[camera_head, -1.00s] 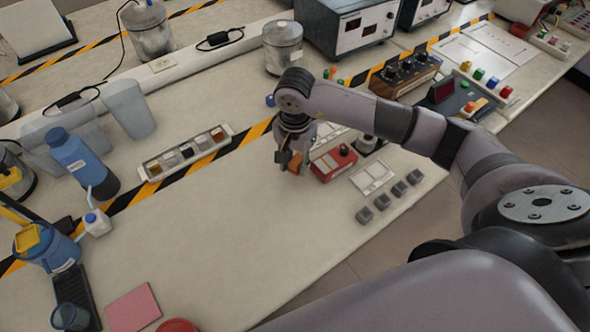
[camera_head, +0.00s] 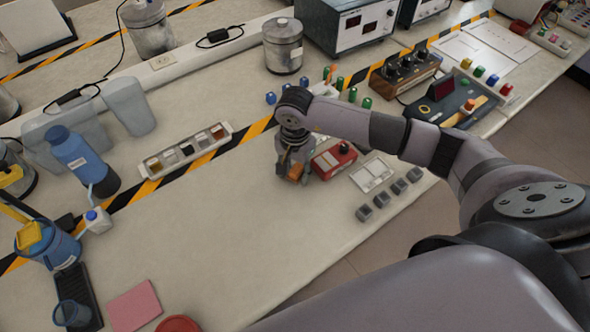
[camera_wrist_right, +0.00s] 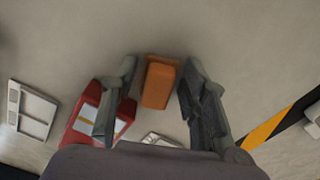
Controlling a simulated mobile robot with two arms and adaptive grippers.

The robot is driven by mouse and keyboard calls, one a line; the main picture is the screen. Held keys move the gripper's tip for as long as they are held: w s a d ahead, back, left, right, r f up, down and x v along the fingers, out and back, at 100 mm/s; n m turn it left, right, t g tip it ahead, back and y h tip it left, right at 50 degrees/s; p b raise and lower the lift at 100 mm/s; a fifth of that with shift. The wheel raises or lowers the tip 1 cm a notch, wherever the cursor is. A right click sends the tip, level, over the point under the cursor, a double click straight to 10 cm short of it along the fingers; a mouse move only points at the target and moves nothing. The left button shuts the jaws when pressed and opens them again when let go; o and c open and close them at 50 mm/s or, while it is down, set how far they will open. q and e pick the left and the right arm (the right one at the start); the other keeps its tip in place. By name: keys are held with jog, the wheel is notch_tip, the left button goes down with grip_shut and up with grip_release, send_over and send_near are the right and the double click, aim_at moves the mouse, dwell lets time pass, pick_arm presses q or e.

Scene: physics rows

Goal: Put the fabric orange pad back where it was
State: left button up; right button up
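The orange fabric pad (camera_head: 295,172) is a small block at the bench top, left of the red box. My right gripper (camera_head: 294,174) points down around it. In the right wrist view the pad (camera_wrist_right: 159,82) lies between the two fingers of the right gripper (camera_wrist_right: 160,72). The fingers are spread, with a narrow gap on each side of the pad. The gripper hides part of the pad in the head view. My left gripper is not in view.
The red box (camera_head: 333,160) stands close right of my gripper. A white framed panel (camera_head: 372,174) and several grey blocks (camera_head: 382,206) lie farther right. A tray of samples (camera_head: 187,150) is behind left.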

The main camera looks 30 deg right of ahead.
aim_at(295, 170)
jog(key=shift+o, duration=0.6)
jog(key=shift+r, duration=0.1)
jog(key=shift+r, duration=0.25)
notch_tip(295, 170, up, 12)
jog(key=b, duration=0.2)
jog(key=shift+f, duration=0.15)
jog(key=shift+f, duration=0.1)
